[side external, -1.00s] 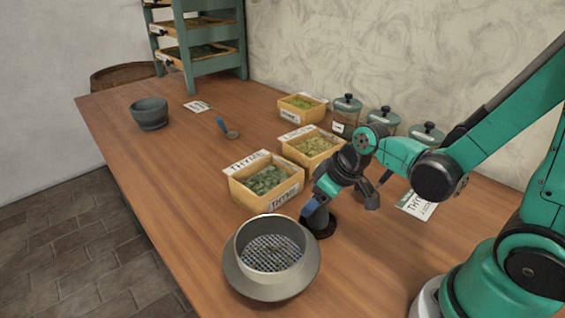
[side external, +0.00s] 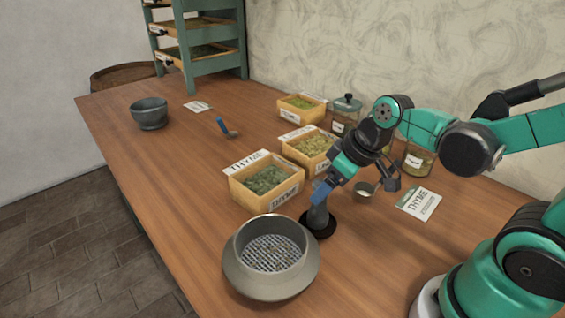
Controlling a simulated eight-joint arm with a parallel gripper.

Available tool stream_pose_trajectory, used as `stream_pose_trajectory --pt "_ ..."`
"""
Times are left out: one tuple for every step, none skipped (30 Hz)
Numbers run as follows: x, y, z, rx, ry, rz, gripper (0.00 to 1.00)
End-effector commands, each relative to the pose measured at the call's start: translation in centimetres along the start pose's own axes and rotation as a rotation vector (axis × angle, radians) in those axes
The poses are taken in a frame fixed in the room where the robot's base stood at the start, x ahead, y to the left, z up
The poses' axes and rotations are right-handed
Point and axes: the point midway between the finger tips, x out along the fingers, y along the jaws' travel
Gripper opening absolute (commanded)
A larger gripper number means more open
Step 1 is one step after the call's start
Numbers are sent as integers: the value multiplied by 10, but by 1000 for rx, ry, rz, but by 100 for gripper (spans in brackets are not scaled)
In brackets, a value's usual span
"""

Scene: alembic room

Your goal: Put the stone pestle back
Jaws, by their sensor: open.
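The grey stone pestle (side external: 317,217) appears to stand upright on a round black base (side external: 326,231) on the table, right of the sieve pot. Its upper part is partly covered by a finger. My gripper (side external: 356,190) is open above and to the right of it, with its blue-tipped left finger overlapping the pestle's top in the picture. I cannot tell whether that finger touches it. The right finger is well apart and nothing shows held between them. A dark stone mortar bowl (side external: 149,115) sits at the far left of the table.
A grey pot with a mesh sieve (side external: 270,285) stands in front. Wooden herb boxes (side external: 267,180), glass jars (side external: 345,112), a small dark cup (side external: 364,189) and a thyme card (side external: 419,202) are around my arm. A blue-handled spoon (side external: 226,127) lies behind. The left tabletop is clear.

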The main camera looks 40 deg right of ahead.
Motion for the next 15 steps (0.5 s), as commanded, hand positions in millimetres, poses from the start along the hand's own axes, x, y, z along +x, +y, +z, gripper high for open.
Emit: stream_pose_trajectory --pt "-6 0 1 1 0 0 72" --pt "-9 0 1 1 0 0 72" --pt "-13 0 1 2 0 0 72" --pt "-16 0 1 2 0 1 72" --pt "-20 0 1 2 0 1 72" --pt "-24 0 1 2 0 1 72" --pt "-28 0 1 2 -1 1 72" --pt "-32 0 1 1 -1 1 72" --pt "-36 0 1 1 -1 1 72" --pt "-40 0 1 1 -1 1 72" --pt "-43 0 2 1 -1 1 72" --pt "-47 0 1 2 -1 1 72" --pt "-51 0 1 2 -1 1 72" --pt "-54 0 1 2 -1 1 72" --pt "-58 0 0 2 -1 1 72"
